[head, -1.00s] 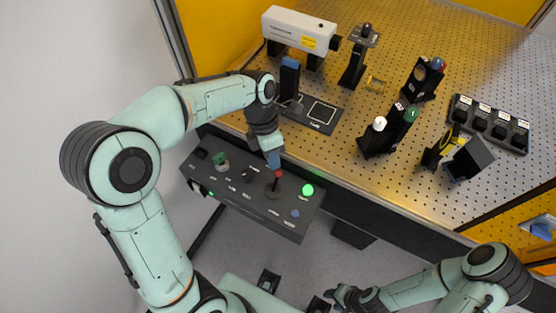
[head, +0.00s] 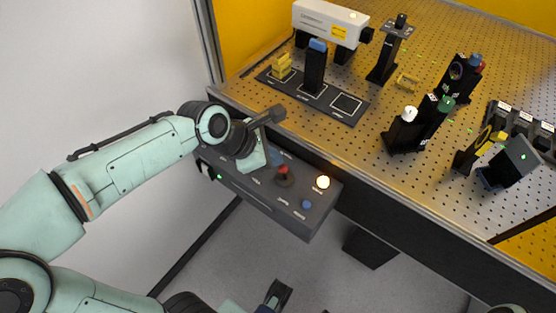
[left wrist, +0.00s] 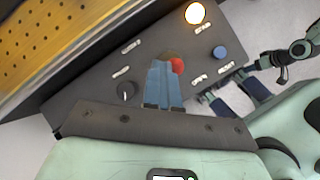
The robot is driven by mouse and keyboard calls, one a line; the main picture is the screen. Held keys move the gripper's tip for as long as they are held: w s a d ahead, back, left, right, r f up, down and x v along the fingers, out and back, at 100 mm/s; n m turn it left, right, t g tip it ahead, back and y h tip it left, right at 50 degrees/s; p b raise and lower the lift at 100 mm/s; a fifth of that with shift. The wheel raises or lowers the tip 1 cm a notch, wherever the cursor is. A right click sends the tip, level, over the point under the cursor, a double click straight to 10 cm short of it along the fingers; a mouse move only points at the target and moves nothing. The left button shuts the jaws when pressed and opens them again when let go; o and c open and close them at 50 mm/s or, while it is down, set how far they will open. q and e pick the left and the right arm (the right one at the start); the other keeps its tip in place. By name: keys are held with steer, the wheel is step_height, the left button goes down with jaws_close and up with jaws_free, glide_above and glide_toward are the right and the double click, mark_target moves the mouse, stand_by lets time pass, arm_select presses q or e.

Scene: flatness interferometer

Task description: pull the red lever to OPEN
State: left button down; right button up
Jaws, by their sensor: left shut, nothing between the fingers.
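The red lever (head: 282,170) stands on the dark sloped control panel (head: 301,218) at the bench's front edge. Its red knob is above a dark round base. My left gripper (head: 275,157) is shut and empty, its blue fingertips just behind and left of the knob. In the left wrist view the shut blue fingers (left wrist: 163,84) partly cover the red knob (left wrist: 178,65); I cannot tell whether they touch it. A panel lamp (head: 322,182) glows warm orange-white. Part of my right arm shows in the left wrist view; its gripper's opening is unclear.
A blue button (head: 306,204) sits near the panel's front edge. The perforated bench (head: 385,180) behind carries a white laser unit (head: 330,22), a dark tray (head: 338,114) and several optic mounts. Open floor lies in front of the panel.

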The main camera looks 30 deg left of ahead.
arm_select(q)
steer(key=s+f+t+b, duration=0.1)
steer(key=b, duration=0.2)
steer(key=shift+s+f+t, duration=0.1)
steer(key=shift+s+t, duration=0.25)
steer(key=shift+t, duration=0.05)
steer(key=shift+w+r+p, duration=0.1)
steer(key=shift+r+p, duration=0.15)
steer(key=shift+p, duration=0.05)
arm_select(e)
steer(key=f, duration=0.1)
steer(key=w+f, duration=0.1)
steer(key=shift+w+f+t, duration=0.2)
steer(key=shift+f+t, duration=0.1)
steer(key=shift+f, duration=0.05)
arm_select(q)
steer(key=shift+r, duration=0.1)
arm_select(e)
steer(key=shift+r, duration=0.1)
arm_select(q)
steer(key=shift+r+p, duration=0.8)
steer(key=shift+p, duration=0.05)
arm_select(e)
steer(key=shift+w+r, duration=0.1)
steer(key=shift+r, duration=0.7)
